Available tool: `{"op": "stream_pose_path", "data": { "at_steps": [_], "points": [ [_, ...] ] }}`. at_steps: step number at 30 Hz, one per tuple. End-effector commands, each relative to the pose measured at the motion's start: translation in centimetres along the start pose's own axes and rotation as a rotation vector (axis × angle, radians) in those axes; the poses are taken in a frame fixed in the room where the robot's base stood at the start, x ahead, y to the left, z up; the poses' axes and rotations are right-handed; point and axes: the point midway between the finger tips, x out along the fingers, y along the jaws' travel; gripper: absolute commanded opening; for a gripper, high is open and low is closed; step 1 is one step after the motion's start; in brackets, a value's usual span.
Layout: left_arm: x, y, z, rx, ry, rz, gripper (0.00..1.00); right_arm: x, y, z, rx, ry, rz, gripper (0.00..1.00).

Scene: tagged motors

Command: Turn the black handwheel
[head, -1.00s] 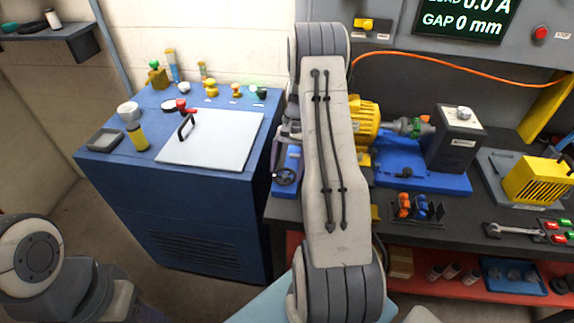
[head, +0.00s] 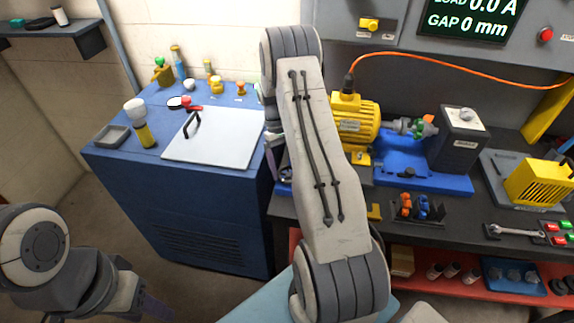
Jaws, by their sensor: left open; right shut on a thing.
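The black handwheel (head: 286,174) is on the blue fixture at the left end of the black bench, mostly hidden behind my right arm and gripper. My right gripper (head: 272,157) is at the handwheel, with part of a finger showing left of the arm. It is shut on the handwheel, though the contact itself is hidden. My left gripper (head: 152,306) is low at the left, open and away from the bench, and only partly visible.
A yellow motor (head: 352,125) and a blue vise-like base (head: 425,180) stand right of my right arm. The blue cabinet (head: 190,225) on the left bears a white plate (head: 225,145), bottles and a tray (head: 112,137). An orange cable (head: 450,60) runs above the bench.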

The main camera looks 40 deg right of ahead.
Motion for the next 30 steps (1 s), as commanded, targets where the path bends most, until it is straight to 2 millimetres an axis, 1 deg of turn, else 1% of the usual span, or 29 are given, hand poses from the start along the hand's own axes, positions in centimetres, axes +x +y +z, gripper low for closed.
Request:
{"op": "stream_pose_path", "data": {
  "at_steps": [1,30],
  "points": [
    [-0.12,0.01,-0.01,0.000,0.000,0.000,0.50,0.12,-0.13,0.29,-0.044,-0.011,0.017,0.37],
    [-1.09,0.08,-0.06,-0.001,0.000,0.000,0.50,0.39,-0.94,0.87,-0.895,-0.012,0.365,0.37]
  ]
}}
